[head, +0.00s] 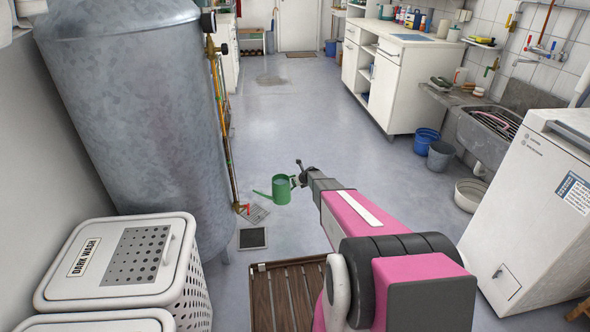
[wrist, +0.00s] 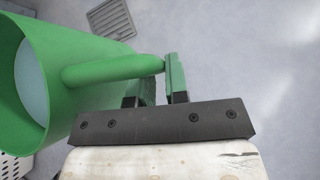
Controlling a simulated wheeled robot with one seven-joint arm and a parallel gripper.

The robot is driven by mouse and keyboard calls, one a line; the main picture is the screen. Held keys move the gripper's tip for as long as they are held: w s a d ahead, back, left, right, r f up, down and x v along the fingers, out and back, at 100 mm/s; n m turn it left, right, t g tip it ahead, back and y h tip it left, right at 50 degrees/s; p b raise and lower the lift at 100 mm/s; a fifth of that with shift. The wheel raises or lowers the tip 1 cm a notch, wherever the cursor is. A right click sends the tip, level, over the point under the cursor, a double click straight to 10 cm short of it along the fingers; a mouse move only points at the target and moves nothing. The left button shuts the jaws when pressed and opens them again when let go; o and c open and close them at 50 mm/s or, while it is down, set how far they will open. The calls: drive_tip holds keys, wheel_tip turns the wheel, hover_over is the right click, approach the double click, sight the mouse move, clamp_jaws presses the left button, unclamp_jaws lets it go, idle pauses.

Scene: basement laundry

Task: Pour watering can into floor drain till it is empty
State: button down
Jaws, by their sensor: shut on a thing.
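The green watering can (head: 281,191) is held over the floor, roughly upright, with its spout pointing left. My gripper (head: 298,181) is at its right side. In the wrist view the can (wrist: 62,112) fills the left edge, and my gripper (wrist: 158,82) is shut on its handle (wrist: 112,70). A pale bluish surface, looking like water, shows inside the can's opening. The slatted grey floor drain (head: 257,214) lies on the floor just left of and nearer than the can. It also shows at the top of the wrist view (wrist: 110,18). The spout tip is hidden in the wrist view.
A dark framed square (head: 253,238) lies near the drain. A wooden slatted rack (head: 285,292) is in front. A large metal tank (head: 135,110) with pipes and white laundry hampers (head: 108,262) stand left. Buckets (head: 427,141) and a white appliance (head: 535,210) stand right. The middle floor is clear.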

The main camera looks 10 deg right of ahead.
sight(285, 193)
wheel_tip(285, 193, down, 15)
drive_tip(key=s, duration=0.2)
drive_tip(key=shift+s+a+r+n+t+h, duration=0.65)
drive_tip(key=shift+a+r+n+t+h, duration=0.45)
drive_tip(key=shift+r, duration=1.2)
drive_tip(key=shift+s+a+r+n+t+h, duration=0.8)
drive_tip(key=shift+a+r+h, duration=0.4)
drive_tip(key=shift+r+h, duration=0.75)
drive_tip(key=shift+s+a+r+n+t+h, duration=0.5)
drive_tip(key=shift+a+r+n+t+h, duration=0.45)
drive_tip(key=shift+r, duration=1.65)
drive_tip(key=shift+a, duration=0.2)
